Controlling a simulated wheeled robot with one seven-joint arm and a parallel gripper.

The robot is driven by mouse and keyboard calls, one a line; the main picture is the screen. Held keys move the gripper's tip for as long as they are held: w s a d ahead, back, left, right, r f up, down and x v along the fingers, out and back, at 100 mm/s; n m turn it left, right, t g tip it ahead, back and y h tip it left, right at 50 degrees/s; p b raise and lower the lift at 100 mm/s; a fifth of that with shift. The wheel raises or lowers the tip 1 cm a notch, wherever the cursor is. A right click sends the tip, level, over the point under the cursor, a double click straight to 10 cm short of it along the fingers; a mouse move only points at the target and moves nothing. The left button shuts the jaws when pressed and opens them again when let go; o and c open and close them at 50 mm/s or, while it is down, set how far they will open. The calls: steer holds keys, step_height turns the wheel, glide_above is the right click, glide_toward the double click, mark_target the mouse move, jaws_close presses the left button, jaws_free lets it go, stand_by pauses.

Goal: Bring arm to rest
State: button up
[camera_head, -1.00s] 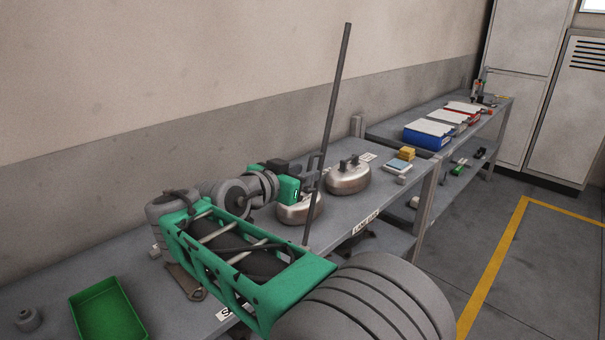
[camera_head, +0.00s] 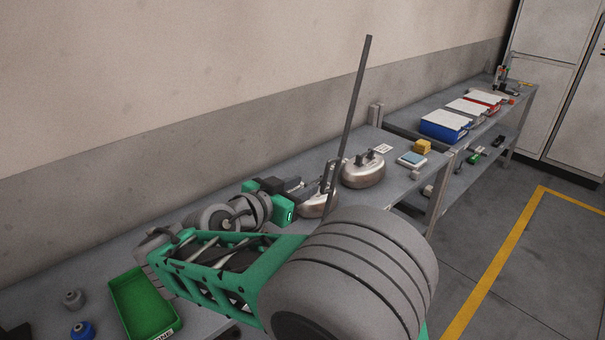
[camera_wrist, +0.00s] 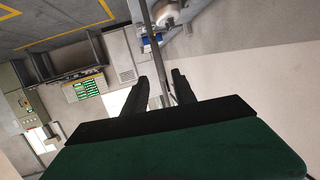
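My arm, grey with green parts, reaches from the front over the bench in the head view. Its gripper (camera_head: 316,188) has a green body and dark fingers. In the wrist view, my gripper (camera_wrist: 160,77) has its two fingers apart with a gap between them. A tall thin dark post (camera_head: 349,120) rises close to the fingertips. In the wrist view the post (camera_wrist: 152,40) lines up with the gap; I cannot tell whether it is between the fingers or beyond. I see nothing gripped.
A shiny metal compressor (camera_head: 363,172) stands beyond my gripper; another (camera_head: 315,207) is partly hidden by it. A green tray (camera_head: 172,327) is at the near left. Blue (camera_head: 440,131) and red (camera_head: 490,96) bins stand on the far bench. The wall runs behind; floor is clear at right.

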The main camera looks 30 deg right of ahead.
stand_by(0.3)
steer(key=s+a+f+n+g+y, duration=0.2)
steer(key=a+f+n+y, duration=0.3)
steer(key=f, duration=0.5)
steer(key=s+a+f+n+g+y, duration=0.1)
steer(key=s+a+f+n+y, duration=0.15)
steer(key=a+f+n, duration=0.6)
steer(key=s+a+f+n+g+y, duration=0.35)
steer(key=s+a+y, duration=0.2)
steer(key=s, duration=0.45)
steer(key=d+r+m+t, duration=0.3)
steer(key=d+r, duration=0.2)
steer(key=r, duration=0.1)
steer(key=shift+w+d+y, duration=0.3)
steer(key=shift+w, duration=0.1)
